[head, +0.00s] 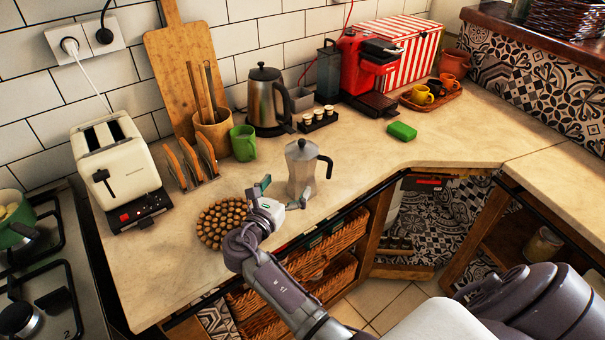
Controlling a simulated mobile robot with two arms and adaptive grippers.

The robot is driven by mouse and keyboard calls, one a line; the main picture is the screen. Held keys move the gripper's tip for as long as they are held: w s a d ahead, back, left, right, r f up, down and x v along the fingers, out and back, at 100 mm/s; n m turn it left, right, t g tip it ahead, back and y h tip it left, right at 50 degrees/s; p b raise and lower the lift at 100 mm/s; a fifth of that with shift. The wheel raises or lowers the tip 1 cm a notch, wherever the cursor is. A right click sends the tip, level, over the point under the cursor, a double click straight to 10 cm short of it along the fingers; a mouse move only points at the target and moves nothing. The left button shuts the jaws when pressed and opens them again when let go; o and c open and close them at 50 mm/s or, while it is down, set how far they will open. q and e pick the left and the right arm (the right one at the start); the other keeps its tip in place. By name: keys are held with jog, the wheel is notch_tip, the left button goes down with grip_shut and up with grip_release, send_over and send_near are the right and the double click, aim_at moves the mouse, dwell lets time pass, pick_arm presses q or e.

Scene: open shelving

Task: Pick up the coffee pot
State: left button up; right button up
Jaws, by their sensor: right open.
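The coffee pot (301,172) is a small silver moka pot with a black handle on its right side. It stands upright near the front edge of the counter, in the middle of the head view. My right gripper (283,192) is open, just in front and to the left of the pot's lower body. One finger overlaps the pot's base in the picture; I cannot tell whether it touches. Nothing is seen between the fingers. My left gripper is not in view.
A round brown trivet (220,222) lies left of my right gripper. A green mug (243,143) and a steel kettle (267,100) stand behind. A green sponge (402,131) lies to the right. The counter (360,165) right of the pot is clear.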

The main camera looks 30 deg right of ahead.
aim_at(302, 171)
jog(key=shift+x, duration=1.2)
jog(key=b+x, duration=0.1)
jog(key=x, duration=0.1)
jog(key=b+x, duration=0.2)
jog(key=x, duration=0.1)
jog(key=shift+s+d+f, duration=0.1)
jog(key=shift+s+f, duration=0.15)
jog(key=shift+s, duration=0.1)
jog(key=shift+w+d+r, duration=0.1)
jog(key=shift+d, duration=0.05)
jog(key=shift+c, duration=0.2)
jog(key=shift+r, duration=0.1)
jog(key=shift+c, duration=1.4)
jog(key=c, duration=1.3)
jog(key=shift+c, duration=0.3)
jog(key=shift+r, duration=0.15)
